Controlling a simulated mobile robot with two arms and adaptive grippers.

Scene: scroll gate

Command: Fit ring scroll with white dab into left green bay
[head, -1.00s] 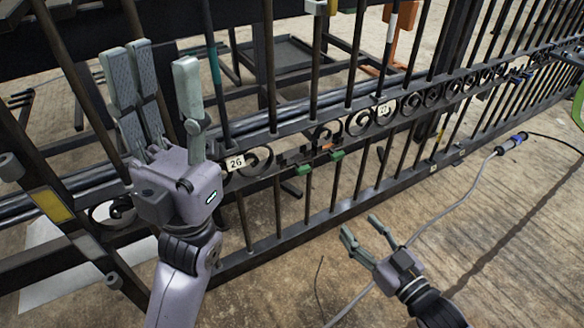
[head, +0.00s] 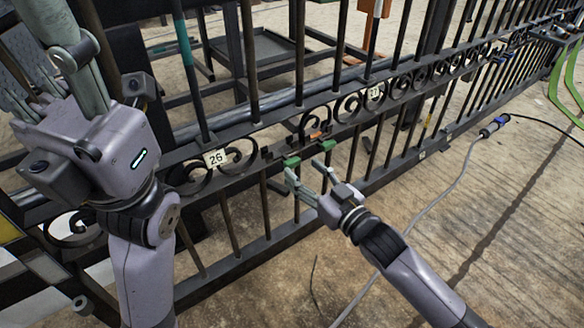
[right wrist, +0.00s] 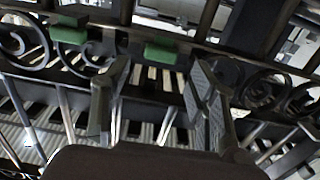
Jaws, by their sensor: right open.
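My right gripper (head: 308,178) is open and empty in front of the gate's lower rail, close to two green blocks. The left green block (head: 292,162) is just above its fingertips and the other green block (head: 325,145) is to the right. In the right wrist view the green blocks (right wrist: 68,35) and (right wrist: 160,52) lie beyond the spread fingers (right wrist: 160,105). A dark scroll with an orange piece (head: 315,135) is above the blocks. I cannot make out a white dab on any ring scroll. My left gripper (head: 50,85) is at the left edge, partly cut off, its fingers apart.
The black gate has upright bars and a scroll row with tags 26 (head: 216,158) and 27 (head: 375,92). A grey cable with a connector (head: 490,128) lies on the floor at right. A dark tray (head: 255,55) stands behind the bars.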

